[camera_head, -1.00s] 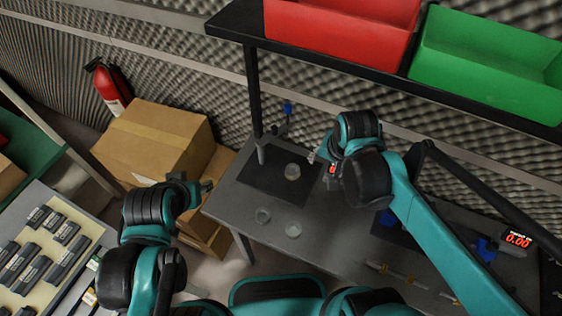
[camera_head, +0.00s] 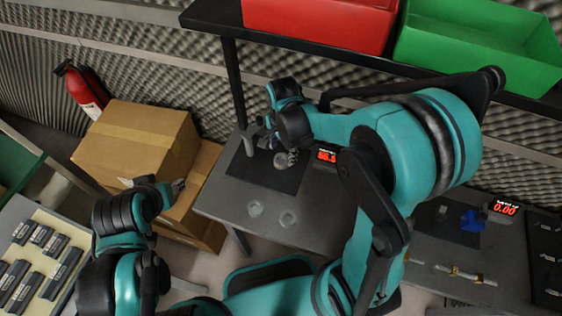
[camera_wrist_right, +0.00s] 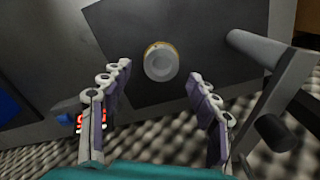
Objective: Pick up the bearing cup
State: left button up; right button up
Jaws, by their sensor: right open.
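The bearing cup (camera_wrist_right: 161,61), a small round pale cup with a tan rim, stands on the dark mat in the right wrist view. In the head view the cup (camera_head: 281,160) shows just below my right gripper (camera_head: 270,140). In the right wrist view my right gripper (camera_wrist_right: 162,105) is open, its purple-padded fingers spread to either side of and below the cup in the picture. Nothing is between the fingers. My left gripper (camera_head: 178,186) is off to the left, away from the table; its fingers are too small to read.
Two pale round cups (camera_head: 255,208) (camera_head: 287,218) stand on the front of the grey table (camera_head: 215,195). A grey post (camera_wrist_right: 260,48) rises close to the cup. A red digital display (camera_head: 327,155) is at its right. A shelf with red and green bins (camera_head: 320,22) hangs above.

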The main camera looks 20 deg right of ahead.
aim_at(282, 161)
notch_tip(282, 161, down, 3)
jog(key=shift+w+f+b, duration=0.15)
jog(key=shift+b, duration=0.3)
jog(key=c, duration=1.4)
jog(key=shift+o, duration=0.2)
jog(key=shift+r+p, duration=0.3)
jog(key=shift+r, duration=0.2)
jog(key=r+p, duration=0.1)
jog(key=r, duration=0.3)
jog(key=shift+s+d+p, duration=0.1)
jog(key=shift+s+p, duration=0.1)
jog(key=shift+p, duration=0.15)
jog(key=s+d+r+p, duration=0.3)
jog(key=s+d+r, duration=0.3)
jog(key=s+d, duration=0.1)
jog(key=shift+s+d, duration=0.3)
jog(key=shift+d, duration=0.35)
